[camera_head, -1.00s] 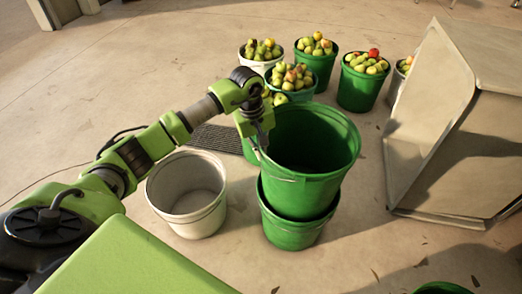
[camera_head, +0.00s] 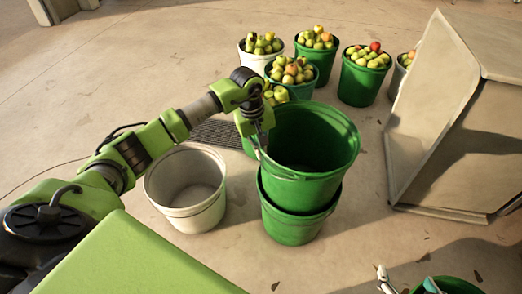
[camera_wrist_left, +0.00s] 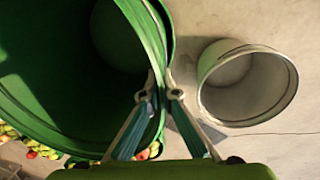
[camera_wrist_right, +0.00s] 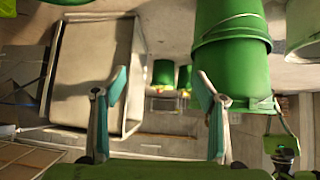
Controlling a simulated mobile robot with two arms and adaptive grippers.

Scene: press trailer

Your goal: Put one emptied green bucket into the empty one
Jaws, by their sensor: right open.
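An empty green bucket (camera_head: 305,185) sits upright in the mouth of a second green bucket (camera_head: 292,225), with most of its body above the lower rim. My left gripper (camera_head: 262,150) is shut on the upper bucket's rim at its left side; the left wrist view shows the fingers on either side of the rim (camera_wrist_left: 150,45). My right gripper (camera_head: 408,284) is low at the bottom right of the head view, open and empty, apart from the stack. The right wrist view shows the stack (camera_wrist_right: 232,70) beyond its fingers (camera_wrist_right: 160,90).
An empty white bucket (camera_head: 210,215) stands left of the stack. Several buckets of apples (camera_head: 360,80) stand behind. A large beige metal box (camera_head: 450,150) is at the right. Green (camera_head: 450,287) shows at the bottom edge, mostly cut off.

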